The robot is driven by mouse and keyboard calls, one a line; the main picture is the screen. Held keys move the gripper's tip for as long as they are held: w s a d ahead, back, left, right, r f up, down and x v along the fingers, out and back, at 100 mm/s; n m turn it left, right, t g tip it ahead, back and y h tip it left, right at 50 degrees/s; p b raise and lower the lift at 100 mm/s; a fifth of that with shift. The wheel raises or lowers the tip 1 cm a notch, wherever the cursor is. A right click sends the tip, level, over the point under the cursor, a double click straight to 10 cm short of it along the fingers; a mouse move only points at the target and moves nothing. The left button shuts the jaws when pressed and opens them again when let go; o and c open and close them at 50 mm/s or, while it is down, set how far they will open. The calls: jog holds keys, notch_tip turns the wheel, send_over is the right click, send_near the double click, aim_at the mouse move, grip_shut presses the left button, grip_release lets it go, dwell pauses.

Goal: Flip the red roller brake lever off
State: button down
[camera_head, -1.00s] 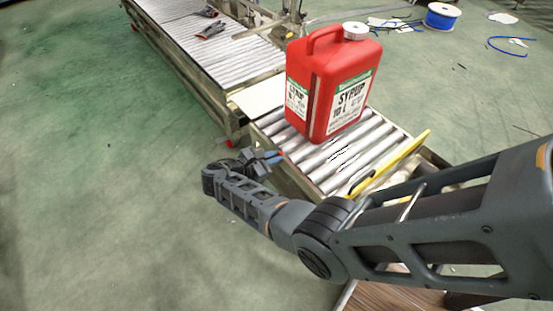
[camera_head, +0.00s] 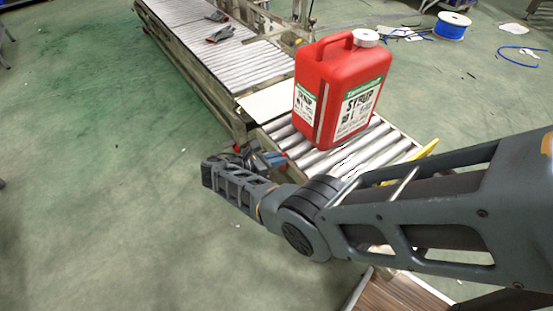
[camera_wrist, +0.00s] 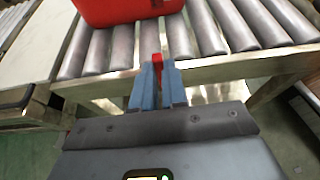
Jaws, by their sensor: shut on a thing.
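The red brake lever (camera_wrist: 157,62) shows in the wrist view as a small red piece between my blue fingertips, at the side rail of the roller conveyor (camera_wrist: 220,75). My gripper (camera_wrist: 158,78) is shut on it. In the head view my gripper (camera_head: 277,160) is at the near left side of the conveyor, partly hidden by my arm, and the lever cannot be made out there.
A red syrup canister (camera_head: 340,92) stands upright on the rollers beyond my gripper; its base shows in the wrist view (camera_wrist: 125,8). A yellow bar (camera_head: 428,149) lies at the conveyor's right. Green floor at left is clear.

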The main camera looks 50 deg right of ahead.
jog(key=c, duration=1.2)
grip_release()
jog(key=shift+o, duration=0.2)
jog(key=p+v, duration=0.1)
jog(key=v, duration=0.7)
jog(key=shift+s+d, duration=0.1)
